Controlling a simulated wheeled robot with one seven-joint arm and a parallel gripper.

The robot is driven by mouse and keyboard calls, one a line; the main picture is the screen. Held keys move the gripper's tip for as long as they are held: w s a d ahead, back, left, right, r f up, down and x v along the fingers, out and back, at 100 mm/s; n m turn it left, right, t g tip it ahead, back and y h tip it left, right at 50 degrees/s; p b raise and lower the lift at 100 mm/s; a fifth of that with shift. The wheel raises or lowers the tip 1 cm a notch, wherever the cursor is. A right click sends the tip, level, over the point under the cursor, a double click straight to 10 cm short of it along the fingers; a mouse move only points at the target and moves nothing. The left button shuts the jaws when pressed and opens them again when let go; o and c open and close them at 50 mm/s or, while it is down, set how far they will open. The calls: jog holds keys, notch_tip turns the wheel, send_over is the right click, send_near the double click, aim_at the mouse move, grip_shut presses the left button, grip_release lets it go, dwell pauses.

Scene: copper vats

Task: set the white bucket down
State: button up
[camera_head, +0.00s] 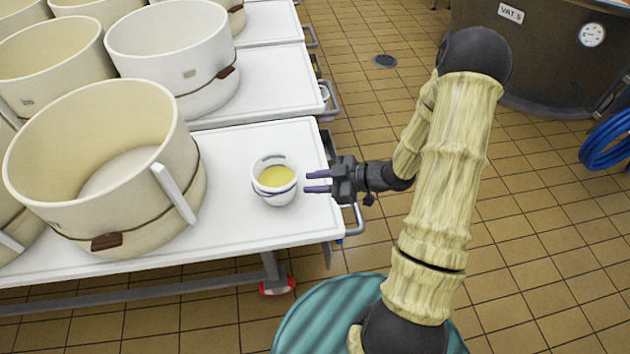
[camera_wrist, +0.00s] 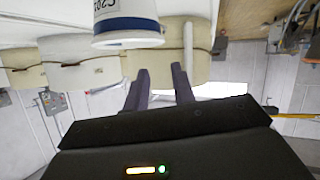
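The white bucket (camera_head: 275,196) stands upright on the white table (camera_head: 235,220), near its right end. It holds a yellow content. In the wrist view, which looks upside down, the bucket (camera_wrist: 122,12) is at the top, with a dark blue band and partly cut off lettering. My gripper (camera_head: 306,182) is just right of the bucket, its two fingers apart and pointing at it. A small gap shows between fingertips and bucket. In the wrist view my gripper (camera_wrist: 160,68) is open with nothing between its fingers.
A large cream tub (camera_head: 130,215) with a brown strap stands left of the bucket on the same table. More tubs (camera_head: 180,55) stand on tables behind. A dark vat (camera_head: 530,60) and a blue hose (camera_head: 608,140) are at the right. Tiled floor lies open between.

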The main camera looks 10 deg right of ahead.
jog(key=w+d+r+m+t+h, duration=0.1)
jog(key=w+d+r+m+h, duration=0.1)
jog(key=d+r+m+h, duration=0.6)
jog(key=s+a+r+m+g+h, duration=0.1)
jog(key=s+a+m+g+h, duration=0.1)
jog(key=s, duration=0.4)
jog(key=s+a+r+m+g+h, duration=0.1)
jog(key=s+a+r+m+h, duration=0.1)
jog(key=s+m, duration=0.3)
jog(key=shift+s+a+g, duration=0.2)
jog(key=shift+s+g, duration=0.2)
jog(key=shift+s, duration=0.65)
